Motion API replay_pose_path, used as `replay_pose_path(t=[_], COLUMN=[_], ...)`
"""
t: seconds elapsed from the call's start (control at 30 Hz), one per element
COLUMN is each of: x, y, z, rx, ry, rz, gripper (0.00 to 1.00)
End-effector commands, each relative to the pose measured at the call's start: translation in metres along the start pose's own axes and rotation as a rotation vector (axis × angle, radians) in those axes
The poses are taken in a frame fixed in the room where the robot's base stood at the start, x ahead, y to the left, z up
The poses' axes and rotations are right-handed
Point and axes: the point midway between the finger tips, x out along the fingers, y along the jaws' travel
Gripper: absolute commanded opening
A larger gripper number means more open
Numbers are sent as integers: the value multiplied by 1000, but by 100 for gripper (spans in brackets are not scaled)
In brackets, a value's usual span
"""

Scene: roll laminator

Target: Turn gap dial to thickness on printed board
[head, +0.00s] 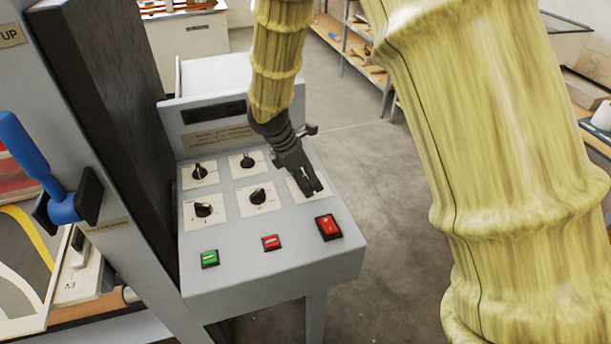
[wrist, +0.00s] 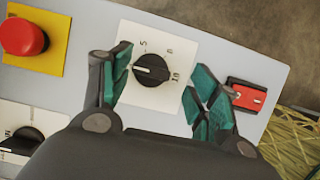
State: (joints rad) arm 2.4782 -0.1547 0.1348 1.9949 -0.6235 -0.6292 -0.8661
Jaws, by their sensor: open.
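In the wrist view a black dial (wrist: 151,70) sits on a white scale plate (wrist: 160,42) with printed numbers, among them 5 and 10. Its white pointer line points left. My gripper (wrist: 160,66) is open, with one green-padded finger on each side of the dial; the left finger is close to it, and contact cannot be told. In the head view my gripper (head: 313,188) reaches down over the rightmost dial plate (head: 297,192) and hides that dial. Several other black dials, such as one at the lower middle (head: 258,196), share the panel. No board with a readable thickness shows.
A red rocker switch (head: 328,227), a red button (head: 270,242) and a green button (head: 209,258) line the panel's front. A red mushroom button on yellow (wrist: 24,36) is near the dial. A blue-handled lever (head: 62,205) stands left. Open floor lies right.

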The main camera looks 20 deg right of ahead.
Motion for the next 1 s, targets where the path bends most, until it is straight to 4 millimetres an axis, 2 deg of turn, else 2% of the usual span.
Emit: replay_pose_path(t=[0.2, 0.27, 0.47, 0.77, 1.0], x=[3, 3, 2, 2, 1], y=[4, 4, 4, 4, 5], z=[-2, -2, -1, -1, 0], rx=[-2, -2, -1, 8, 86], ry=[1, 1, 1, 1, 0], rz=[-3, -3, -3, -7, -40], gripper=[61, 52, 15, 15, 15])
